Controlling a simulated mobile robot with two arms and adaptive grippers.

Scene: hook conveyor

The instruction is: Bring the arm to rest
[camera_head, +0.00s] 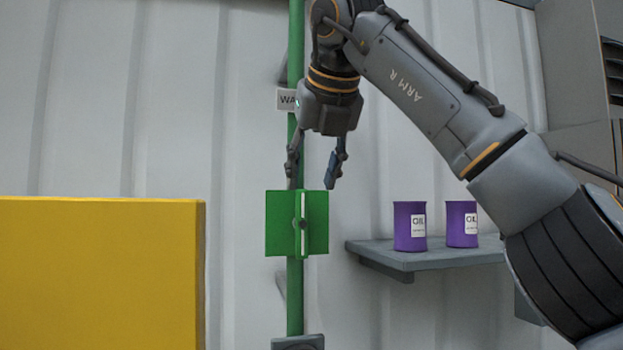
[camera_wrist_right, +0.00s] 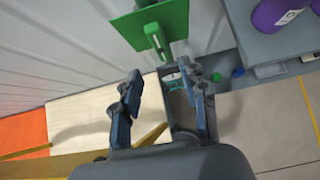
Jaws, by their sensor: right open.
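My right gripper (camera_head: 313,180) hangs from the right arm, pointing down, in front of the green pole. Its two fingers are spread, with nothing between them. A green box-like plate with a handle (camera_head: 284,224) is on the green pole (camera_head: 295,310), just below the fingertips in the head view. In the right wrist view my right gripper (camera_wrist_right: 165,100) is open and empty, and the green plate (camera_wrist_right: 172,22) with its handle lies beyond the fingertips, apart from them. My left gripper is not in view.
Two purple oil cans (camera_head: 409,228) stand on a grey wall shelf (camera_head: 380,262) at the right. A large yellow panel (camera_head: 100,275) fills the lower left. The wall left of the pole is clear.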

